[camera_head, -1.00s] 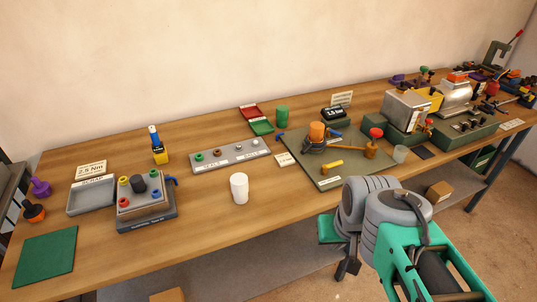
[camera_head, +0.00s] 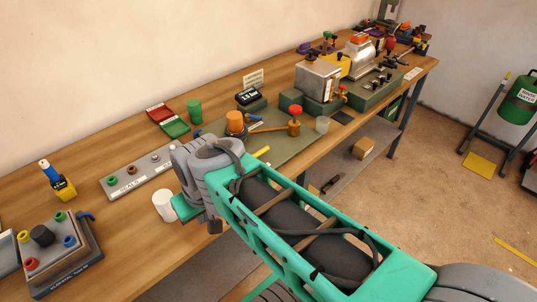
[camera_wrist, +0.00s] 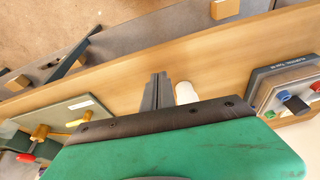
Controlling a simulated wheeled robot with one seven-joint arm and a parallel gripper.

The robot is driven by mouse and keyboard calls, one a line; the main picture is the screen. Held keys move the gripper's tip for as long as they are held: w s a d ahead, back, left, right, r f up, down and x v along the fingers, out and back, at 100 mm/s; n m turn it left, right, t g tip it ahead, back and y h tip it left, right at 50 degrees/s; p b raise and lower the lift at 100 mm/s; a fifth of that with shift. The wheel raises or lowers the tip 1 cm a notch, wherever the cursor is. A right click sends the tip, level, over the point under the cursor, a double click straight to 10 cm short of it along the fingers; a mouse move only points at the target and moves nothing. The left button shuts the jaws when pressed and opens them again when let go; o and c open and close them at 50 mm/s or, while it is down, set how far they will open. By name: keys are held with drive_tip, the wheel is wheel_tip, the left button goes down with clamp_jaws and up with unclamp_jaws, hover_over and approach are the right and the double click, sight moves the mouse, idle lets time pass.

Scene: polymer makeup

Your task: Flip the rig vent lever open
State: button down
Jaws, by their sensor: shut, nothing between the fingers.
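No lever carries a vent label that I can read. A small yellow lever (camera_head: 262,151) lies on the green rig plate (camera_head: 290,147), partly behind my arm; it also shows in the wrist view (camera_wrist: 78,122). The plate also bears an orange cylinder (camera_head: 234,121) and a red-topped valve (camera_head: 295,112). A blue lever (camera_head: 87,217) sticks out of the grey block fixture (camera_head: 66,255) at lower left. My gripper (camera_wrist: 155,92) is shut and empty over the bench front, left of the white cup in the wrist view, apart from the levers.
The white cup (camera_head: 164,205) stands close to my gripper. Metal machines (camera_head: 318,78) crowd the bench's far right. Bare wood (camera_wrist: 125,80) runs along the bench's front.

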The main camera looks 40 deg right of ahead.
drive_tip(key=w+d+f+m, duration=0.1)
drive_tip(key=d+m, duration=0.1)
drive_tip(key=d, duration=0.2)
drive_tip(key=w+d+f+m+t+y, duration=0.1)
drive_tip(key=d+m, duration=0.2)
drive_tip(key=d, duration=0.2)
drive_tip(key=w+d+f+m+p, duration=0.1)
drive_tip(key=w+d+m, duration=0.1)
drive_tip(key=d, duration=0.3)
drive_tip(key=shift+d+m+t+y, duration=0.2)
drive_tip(key=shift+m+t+y, duration=0.15)
drive_tip(key=shift+m, duration=0.25)
drive_tip(key=s+d+m+t, duration=0.2)
drive_tip(key=s+d+m, duration=0.1)
drive_tip(key=d, duration=0.5)
drive_tip(key=s+d+r+m+t+h, duration=0.1)
drive_tip(key=s+d+m+t, duration=0.2)
drive_tip(key=d+m, duration=0.3)
drive_tip(key=shift+s+d+p, duration=0.15)
drive_tip(key=shift+d+p, duration=0.15)
drive_tip(key=shift+d, duration=0.75)
drive_tip(key=shift+t+h, duration=0.25)
